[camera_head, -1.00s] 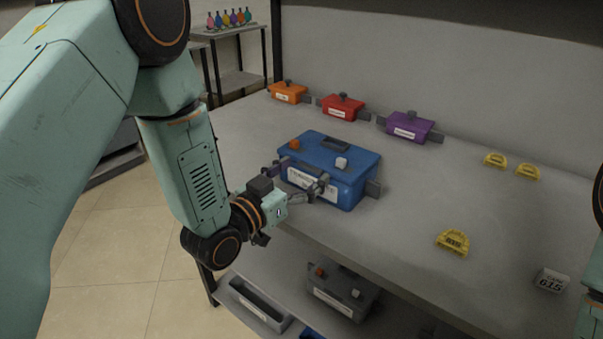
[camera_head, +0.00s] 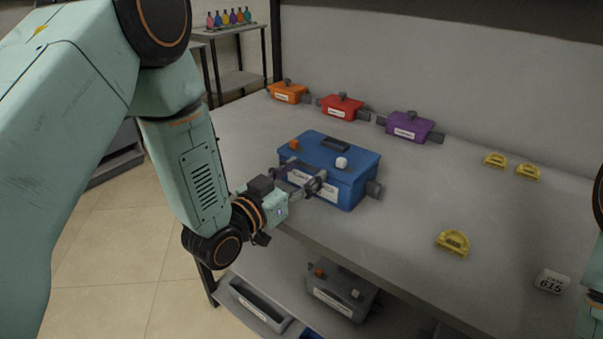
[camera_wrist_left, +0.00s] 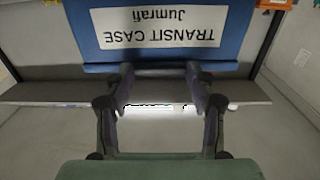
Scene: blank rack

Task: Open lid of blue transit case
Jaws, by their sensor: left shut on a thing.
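The blue transit case (camera_head: 352,190) stands on the bench with its lid (camera_head: 318,150) down. An orange knob (camera_head: 294,145) and a white knob (camera_head: 341,162) sit on top. Its white label (camera_head: 314,184) is on the front and partly hidden by my gripper. My left gripper (camera_head: 302,177) is at the case's upper front, shut on the case, apparently at the lid's front edge. The left wrist view shows the label (camera_wrist_left: 157,27) upside down and my fingers (camera_wrist_left: 163,88) at the edge of the blue panel; the exact contact is unclear. My right gripper is out of view.
Orange (camera_head: 289,94), red (camera_head: 341,108) and purple (camera_head: 408,128) cases stand along the back. Yellow handle-shaped pieces (camera_head: 452,243) and a white 615 tag (camera_head: 551,282) lie to the right. A grey case (camera_head: 341,294) and an open bin (camera_head: 256,304) are on the lower shelf.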

